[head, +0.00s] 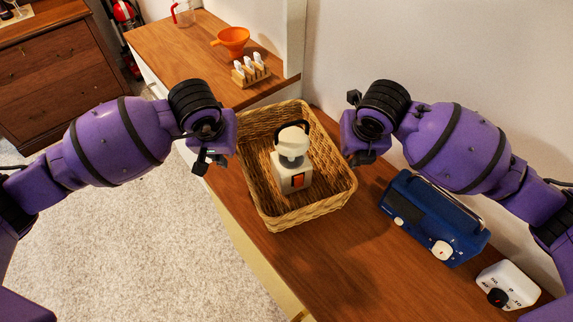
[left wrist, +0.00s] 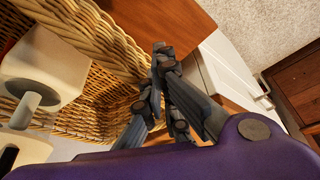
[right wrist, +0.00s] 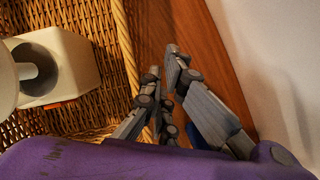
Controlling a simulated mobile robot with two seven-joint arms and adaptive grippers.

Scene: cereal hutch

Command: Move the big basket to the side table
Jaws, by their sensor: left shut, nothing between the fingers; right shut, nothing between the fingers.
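The big basket (head: 296,217) is woven wicker and stands on the wooden counter top, with a white appliance (head: 292,170) inside it. My left gripper (head: 204,163) is shut and empty just outside the basket's left wall; in the left wrist view its fingers (left wrist: 160,55) are close to the wicker rim (left wrist: 110,35). My right gripper (head: 357,156) is shut and empty by the right wall; in the right wrist view its fingers (right wrist: 163,68) are beside the rim (right wrist: 128,50). I cannot tell whether either touches the wicker. I cannot tell which surface is the side table.
A blue radio (head: 432,217) and a white timer-like box (head: 507,285) stand right of the basket. Behind are a toast rack (head: 251,73), an orange funnel (head: 232,40) and a red-handled jug (head: 183,13). A brown dresser (head: 50,65) stands far left, across open carpet (head: 120,230).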

